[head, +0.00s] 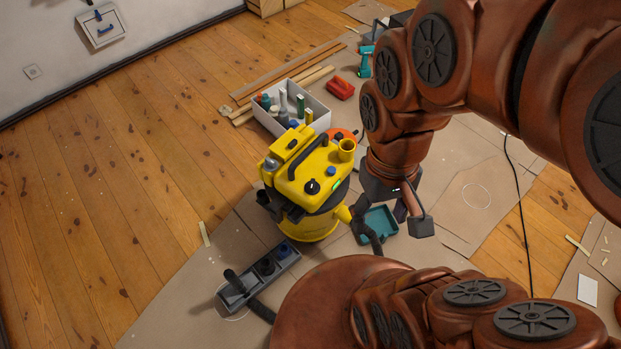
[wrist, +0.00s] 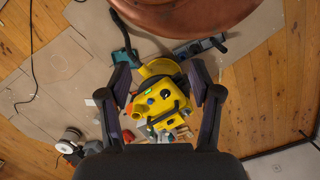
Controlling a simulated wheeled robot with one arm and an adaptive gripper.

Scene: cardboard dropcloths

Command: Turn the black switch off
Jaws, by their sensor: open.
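A yellow vacuum cleaner (head: 320,163) stands upright on the cardboard in the middle of the head view. A small round black switch (head: 312,187) sits on its top, left of a lit green strip and below a blue knob (head: 331,170). I cannot tell how the switch is set. My gripper (head: 404,212) hangs to the right of the vacuum, apart from it, open and empty. In the wrist view the vacuum (wrist: 160,100) shows between the spread fingers of my gripper (wrist: 160,78), beyond their tips. The switch is too small to make out there.
A grey power strip (head: 235,290) with plugs lies front left of the vacuum. A white box (head: 318,121) of bottles stands behind it. A teal tray (head: 384,222) lies right of it, beside a dark hose. A wall panel (head: 102,28) is far left. The left wooden floor is mostly clear.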

